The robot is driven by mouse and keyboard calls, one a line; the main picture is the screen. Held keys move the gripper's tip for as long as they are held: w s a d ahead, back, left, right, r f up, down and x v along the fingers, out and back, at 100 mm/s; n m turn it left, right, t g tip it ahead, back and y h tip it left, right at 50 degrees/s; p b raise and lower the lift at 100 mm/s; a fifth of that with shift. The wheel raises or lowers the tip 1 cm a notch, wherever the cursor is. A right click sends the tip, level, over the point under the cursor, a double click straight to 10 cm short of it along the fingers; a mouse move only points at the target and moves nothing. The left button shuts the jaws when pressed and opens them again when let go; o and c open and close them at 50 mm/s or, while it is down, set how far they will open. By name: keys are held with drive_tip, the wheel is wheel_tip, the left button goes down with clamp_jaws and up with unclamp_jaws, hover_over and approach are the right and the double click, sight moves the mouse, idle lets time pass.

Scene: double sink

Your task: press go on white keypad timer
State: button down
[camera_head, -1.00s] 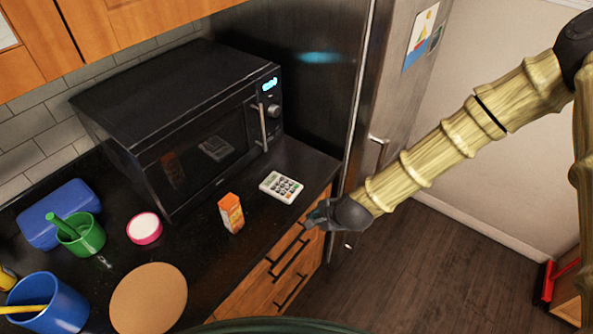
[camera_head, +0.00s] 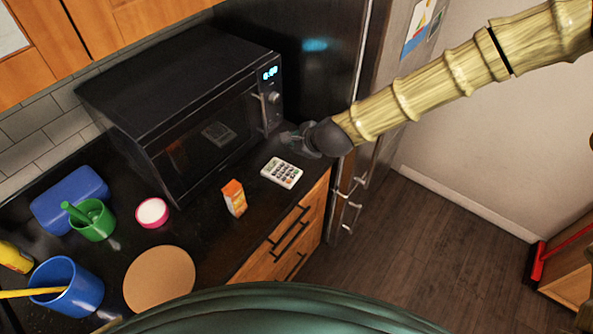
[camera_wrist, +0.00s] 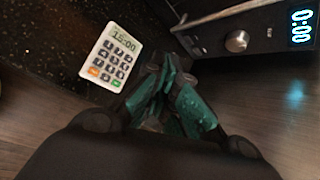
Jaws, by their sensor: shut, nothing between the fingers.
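The white keypad timer (camera_head: 281,172) lies flat on the black counter, in front of the microwave's right end. In the wrist view the timer (camera_wrist: 110,60) is left of my fingers, with dark keys, an orange key and a green key along its near edge, and a display that seems to read 15:00. My gripper (camera_head: 290,139) is shut and empty. It is behind and slightly right of the timer in the head view, near the microwave's right front corner. In the wrist view my closed green fingertips (camera_wrist: 165,70) appear beside the timer, apart from its keys.
The black microwave (camera_head: 180,110) stands behind the timer, its knob and lit clock close to my gripper. An orange carton (camera_head: 234,198) stands left of the timer. A pink-rimmed tub (camera_head: 152,213), green cup and blue cup are farther left. The fridge (camera_head: 385,100) is at right.

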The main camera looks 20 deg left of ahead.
sight(296, 171)
drive_tip(key=shift+f, duration=0.15)
drive_tip(key=shift+f+b, duration=2.75)
drive_tip(key=shift+f, duration=1.5)
drive_tip(key=shift+f, duration=0.2)
drive_tip(key=shift+f+b, duration=0.2)
drive_tip(key=shift+b, duration=0.15)
drive_tip(key=shift+f, duration=0.3)
drive_tip(key=shift+r, duration=0.1)
drive_tip(key=shift+r+p, duration=0.3)
drive_tip(key=shift+r, duration=0.35)
drive_tip(key=shift+r, duration=0.1)
